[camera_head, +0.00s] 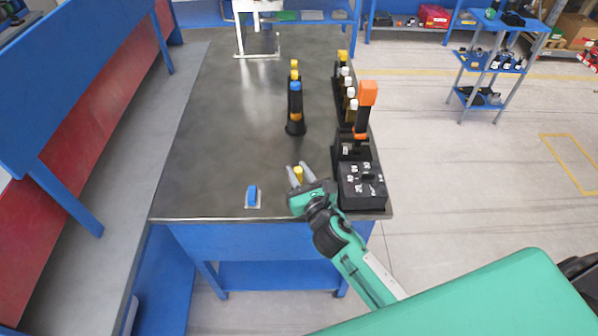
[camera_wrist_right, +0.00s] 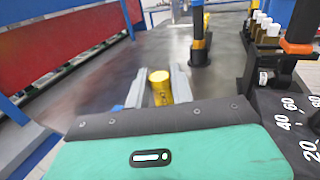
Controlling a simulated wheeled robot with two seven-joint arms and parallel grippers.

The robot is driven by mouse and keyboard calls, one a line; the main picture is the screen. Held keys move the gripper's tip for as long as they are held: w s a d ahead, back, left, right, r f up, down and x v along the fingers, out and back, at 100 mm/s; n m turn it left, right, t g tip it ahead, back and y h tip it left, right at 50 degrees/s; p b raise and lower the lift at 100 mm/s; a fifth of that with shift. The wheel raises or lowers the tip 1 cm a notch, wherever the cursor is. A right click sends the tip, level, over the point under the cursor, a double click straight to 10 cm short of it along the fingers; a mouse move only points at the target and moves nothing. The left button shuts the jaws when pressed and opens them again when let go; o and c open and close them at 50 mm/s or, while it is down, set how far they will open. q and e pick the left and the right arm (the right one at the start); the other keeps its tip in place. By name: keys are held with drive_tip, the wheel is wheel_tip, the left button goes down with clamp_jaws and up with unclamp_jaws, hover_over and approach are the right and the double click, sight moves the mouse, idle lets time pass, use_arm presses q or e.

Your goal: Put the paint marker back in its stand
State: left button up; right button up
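A yellow cylinder, which I take to be the paint marker (camera_head: 298,174), stands roughly upright between the fingers of my right gripper (camera_head: 299,168). In the right wrist view the yellow marker (camera_wrist_right: 160,88) fits closely between both grey fingers, and the gripper looks shut on it. Its lower end is hidden by the gripper. A black conical stand (camera_head: 295,128) is farther back on the table, with a tall blue-and-black item in it. I cannot tell for sure which holder is the marker's stand. My left gripper is not in view.
A rack of several capped bottles (camera_head: 350,92) lines the right edge. A blue item (camera_head: 252,196) lies at front left. The table's (camera_head: 215,130) left half is clear.

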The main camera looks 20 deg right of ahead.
drive_tip(key=o, duration=0.4)
drive_tip(key=s+d+b, duration=0.1)
drive_tip(key=s+b, duration=0.3)
drive_tip(key=s, duration=0.9)
drive_tip(key=shift+s+d, duration=0.15)
drive_tip(key=shift+s, duration=0.2)
